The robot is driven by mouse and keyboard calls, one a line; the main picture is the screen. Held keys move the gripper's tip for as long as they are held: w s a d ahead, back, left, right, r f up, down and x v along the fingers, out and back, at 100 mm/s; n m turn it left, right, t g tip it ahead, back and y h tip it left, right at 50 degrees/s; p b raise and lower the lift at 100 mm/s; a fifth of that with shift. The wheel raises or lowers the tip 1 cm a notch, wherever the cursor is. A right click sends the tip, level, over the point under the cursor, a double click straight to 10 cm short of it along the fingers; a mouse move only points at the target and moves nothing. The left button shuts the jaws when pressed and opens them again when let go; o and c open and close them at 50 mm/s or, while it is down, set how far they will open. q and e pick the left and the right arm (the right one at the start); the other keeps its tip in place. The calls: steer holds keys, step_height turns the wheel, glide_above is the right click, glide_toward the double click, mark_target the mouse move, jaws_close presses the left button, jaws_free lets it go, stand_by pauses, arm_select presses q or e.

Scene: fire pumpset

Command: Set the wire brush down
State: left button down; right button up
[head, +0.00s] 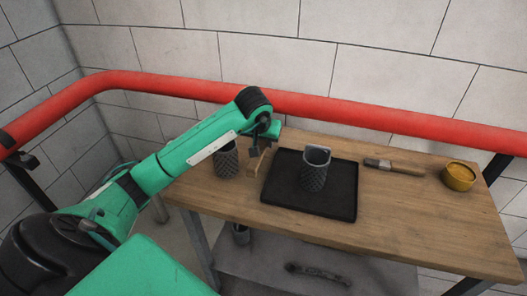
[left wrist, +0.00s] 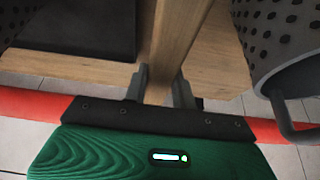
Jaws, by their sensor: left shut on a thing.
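My left gripper (head: 262,145) is over the left part of the wooden bench (head: 400,229). It is shut on a long wooden piece, which I take for the wire brush (head: 256,163), between a grey mesh cup and the black tray (head: 334,211). In the left wrist view the two fingers (left wrist: 160,88) close on the wooden handle (left wrist: 178,35). No bristles show, and I cannot tell whether the brush touches the bench. My right gripper is not in view.
One grey mesh cup (head: 227,163) stands left of the brush; another (head: 315,170) stands on the tray. A flat brush (head: 393,166) and a yellow tin (head: 458,177) are on the right. A red pipe (head: 340,110) runs behind. The bench's front right is bare.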

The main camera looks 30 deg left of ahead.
arm_select(q)
steer(key=shift+f, duration=2.25)
steer(key=shift+f, duration=0.1)
